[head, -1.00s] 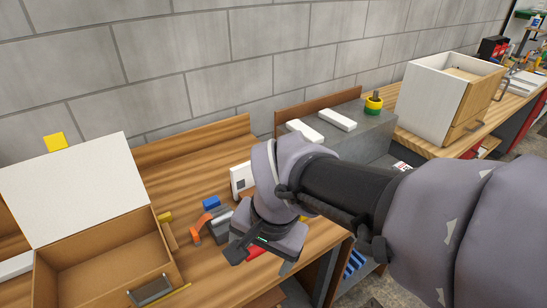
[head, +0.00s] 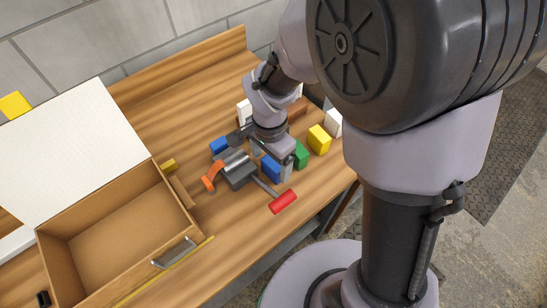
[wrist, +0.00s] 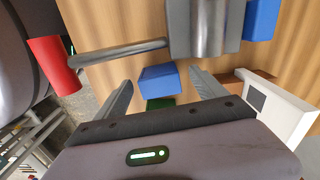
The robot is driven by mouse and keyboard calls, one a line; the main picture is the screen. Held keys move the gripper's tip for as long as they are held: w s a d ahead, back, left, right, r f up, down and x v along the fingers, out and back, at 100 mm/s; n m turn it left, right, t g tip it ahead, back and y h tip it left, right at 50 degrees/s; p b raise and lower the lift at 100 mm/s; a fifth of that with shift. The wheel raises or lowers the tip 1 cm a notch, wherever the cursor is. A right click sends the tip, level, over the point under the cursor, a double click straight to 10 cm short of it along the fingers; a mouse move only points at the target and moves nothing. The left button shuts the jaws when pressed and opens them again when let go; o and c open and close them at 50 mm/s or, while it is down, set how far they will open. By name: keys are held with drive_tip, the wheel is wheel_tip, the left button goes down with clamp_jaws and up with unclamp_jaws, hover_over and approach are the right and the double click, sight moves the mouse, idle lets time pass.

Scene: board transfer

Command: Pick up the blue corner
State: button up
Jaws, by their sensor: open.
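A small blue block (head: 271,168) stands on the wooden bench below my gripper, partly hidden by it in the head view. In the wrist view this blue block (wrist: 160,79) shows between the two fingers of my gripper (wrist: 160,83). My gripper is open and empty, with a finger on either side of the block in that picture; I cannot tell how far above it they are. A second blue block (head: 219,145) lies behind the grey vise and shows at the upper right of the wrist view (wrist: 262,18). I cannot tell which one is a corner piece.
The grey vise (head: 237,168) has a bar with a red handle (head: 283,202) near the bench edge. An orange piece (head: 212,176) lies beside it. Green (head: 301,155) and yellow (head: 319,139) blocks stand close on the right. An open box (head: 105,245) is at the left.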

sight(272, 166)
wheel_tip(272, 166, down, 5)
drive_tip(key=shift+d+r+b, duration=0.1)
drive_tip(key=shift+r+b, duration=0.1)
drive_tip(key=shift+b, duration=0.8)
drive_tip(key=shift+r, duration=0.15)
drive_tip(key=shift+c, duration=0.2)
